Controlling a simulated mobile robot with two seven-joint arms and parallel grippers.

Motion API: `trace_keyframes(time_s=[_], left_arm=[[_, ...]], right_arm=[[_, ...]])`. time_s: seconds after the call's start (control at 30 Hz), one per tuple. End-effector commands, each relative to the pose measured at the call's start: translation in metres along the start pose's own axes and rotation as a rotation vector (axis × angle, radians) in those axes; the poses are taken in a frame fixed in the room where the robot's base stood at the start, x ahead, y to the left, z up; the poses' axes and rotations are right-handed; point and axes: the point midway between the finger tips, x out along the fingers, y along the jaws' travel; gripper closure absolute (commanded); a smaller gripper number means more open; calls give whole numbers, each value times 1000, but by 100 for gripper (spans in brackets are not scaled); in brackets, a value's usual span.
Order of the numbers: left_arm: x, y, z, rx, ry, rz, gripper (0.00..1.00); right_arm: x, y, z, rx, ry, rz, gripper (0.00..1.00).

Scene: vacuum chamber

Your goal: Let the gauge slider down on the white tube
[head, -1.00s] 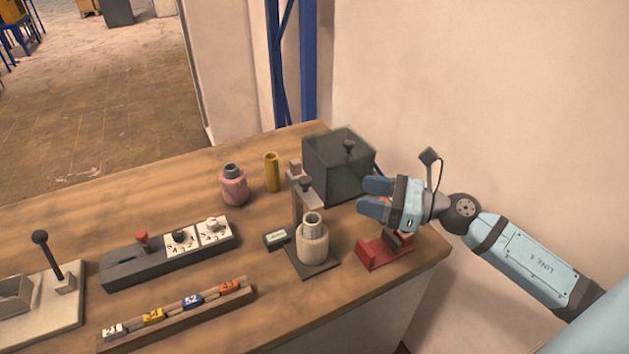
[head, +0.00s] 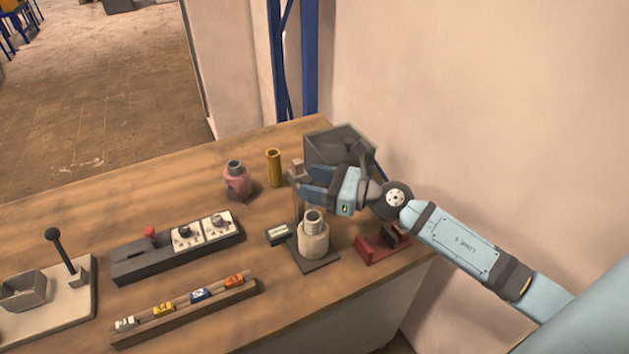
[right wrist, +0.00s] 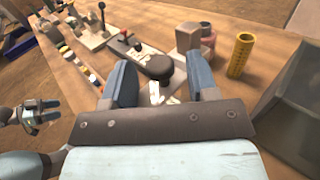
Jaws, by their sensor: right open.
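The white tube (head: 313,242) stands upright on a dark base plate (head: 322,264), beside the gauge's upright post (head: 297,172). In the head view my right gripper (head: 312,185) is at the post above the tube and hides most of the slider. In the right wrist view the slider's black knob (right wrist: 159,67) shows between the two blue fingers of the open right gripper (right wrist: 162,85), with gaps on both sides. The post's grey top block (right wrist: 188,40) is just beyond. My left gripper (right wrist: 40,112) shows small at the left of the wrist view; its opening is unclear.
A dark box (head: 325,146) stands behind my right gripper. A red holder (head: 376,250) is to the right of the tube. A yellow cylinder (head: 274,168) and pink bottle (head: 237,181) stand to the left. A small labelled block (head: 278,234) lies beside the base plate.

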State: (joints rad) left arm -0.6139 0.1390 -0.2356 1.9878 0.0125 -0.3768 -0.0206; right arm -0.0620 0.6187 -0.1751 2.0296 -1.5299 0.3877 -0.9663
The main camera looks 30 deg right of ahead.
Motion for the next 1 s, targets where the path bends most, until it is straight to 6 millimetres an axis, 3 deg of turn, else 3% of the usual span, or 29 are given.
trace_keyframes(time_s=[0.03,0.2,0.43,0.73,1.0], left_arm=[[0,0,-1,0,1,0,44],[-1,0,-3,0,6,0,44],[2,0,0,-2,8,0,44],[21,0,30,-28,-19,5,44],[20,1,20,-42,-16,5,44]], right_arm=[[0,0,0,0,0,0,49],[0,0,0,0,0,0,84],[0,0,-7,0,1,0,84],[-1,0,-50,1,2,-1,84],[-1,0,-52,0,2,0,84]])
